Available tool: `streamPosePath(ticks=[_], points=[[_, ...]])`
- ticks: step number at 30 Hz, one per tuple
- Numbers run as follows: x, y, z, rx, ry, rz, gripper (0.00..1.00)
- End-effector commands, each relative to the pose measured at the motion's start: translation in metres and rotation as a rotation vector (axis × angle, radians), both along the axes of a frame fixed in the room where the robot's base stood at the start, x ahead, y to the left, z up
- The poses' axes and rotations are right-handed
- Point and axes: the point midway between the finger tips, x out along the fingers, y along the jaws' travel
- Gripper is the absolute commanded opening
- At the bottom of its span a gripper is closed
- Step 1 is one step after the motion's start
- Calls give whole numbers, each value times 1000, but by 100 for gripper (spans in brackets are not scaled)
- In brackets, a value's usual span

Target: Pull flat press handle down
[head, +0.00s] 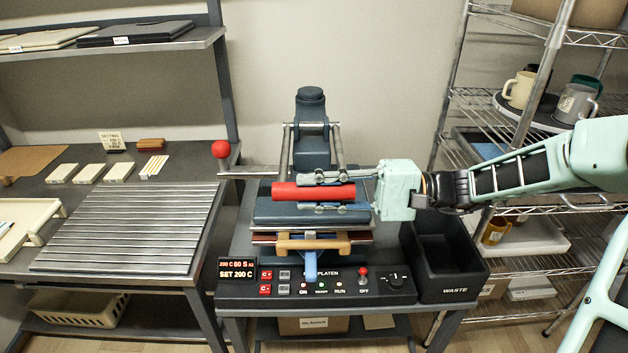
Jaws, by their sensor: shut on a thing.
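The flat press (285,210) stands on the middle table, with a dark blue column at its back and a blue upper plate in front. Its handle is a thick red horizontal bar (290,191) held above the upper plate. My gripper (322,192) reaches in from the right, one finger on the far side of the red handle and one on the near side, shut on it. The fingers cover part of the bar's edges. Beneath the upper plate are thin reddish and blue layers and a tan wooden piece (290,243) at the front.
A lever with a red ball (221,148) sticks out left of the press. A control panel (318,287) runs along the front. A black waste bin (450,270) stands at right, below my arm. A slatted table (130,230) is at left, wire shelves with mugs (519,89) at right.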

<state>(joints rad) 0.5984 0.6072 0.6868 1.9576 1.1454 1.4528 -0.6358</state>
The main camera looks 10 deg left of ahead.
Motion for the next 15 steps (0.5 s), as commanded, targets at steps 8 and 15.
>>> streamPosePath(ticks=[8,15], points=[[1,0,-27,0,12,0,0],[1,0,-31,-1,11,1,0]])
